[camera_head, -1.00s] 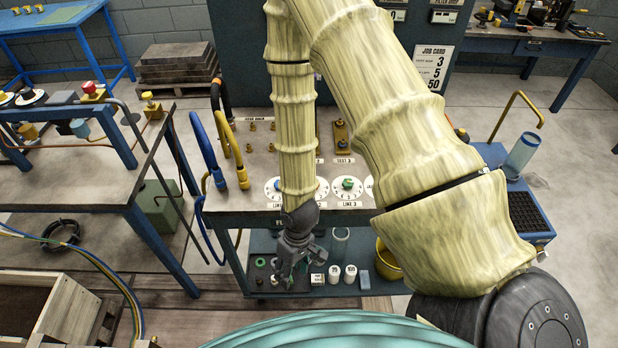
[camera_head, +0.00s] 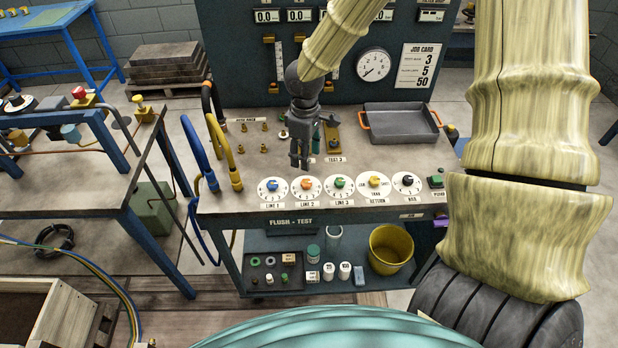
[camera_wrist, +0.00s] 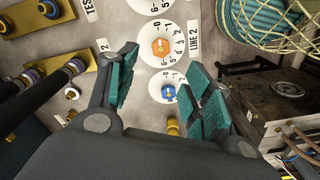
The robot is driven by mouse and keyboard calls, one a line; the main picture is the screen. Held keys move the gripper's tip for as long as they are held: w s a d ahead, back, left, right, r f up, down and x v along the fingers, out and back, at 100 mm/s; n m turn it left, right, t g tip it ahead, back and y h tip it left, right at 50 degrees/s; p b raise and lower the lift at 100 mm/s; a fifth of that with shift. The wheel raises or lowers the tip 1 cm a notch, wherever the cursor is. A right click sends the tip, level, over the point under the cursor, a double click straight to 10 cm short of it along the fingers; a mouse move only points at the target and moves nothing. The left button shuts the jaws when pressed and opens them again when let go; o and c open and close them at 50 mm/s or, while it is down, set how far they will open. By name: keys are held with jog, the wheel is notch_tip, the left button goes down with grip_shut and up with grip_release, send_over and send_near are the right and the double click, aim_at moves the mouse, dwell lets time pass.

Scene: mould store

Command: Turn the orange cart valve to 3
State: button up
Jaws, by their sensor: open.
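The orange valve knob (camera_head: 306,184) sits on a white numbered dial, labelled LINE 2, on the cart top (camera_head: 240,152). It also shows in the wrist view (camera_wrist: 160,46), beyond my fingertips and near the gap between them. My gripper (camera_head: 299,165) points down just above and behind the orange valve in the head view, apart from it. In the wrist view my gripper's (camera_wrist: 158,82) green-padded fingers are spread and empty. The blue valve (camera_head: 272,185) of LINE 1 is to the left, and the green valve (camera_head: 340,183) of LINE 3 to the right.
The yellow return knob (camera_head: 375,181) and black knob (camera_head: 407,180) continue the row. Blue and yellow hoses (camera_head: 222,150) rise at the cart's left. A grey tray (camera_head: 402,122) lies at the back right. A job card (camera_head: 417,65) reads 3, 5, 50.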

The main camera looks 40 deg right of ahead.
aim_at(306, 181)
jog(key=shift+f+p, duration=1.05)
jog(key=shift+f, duration=4.3)
jog(key=c, duration=1)
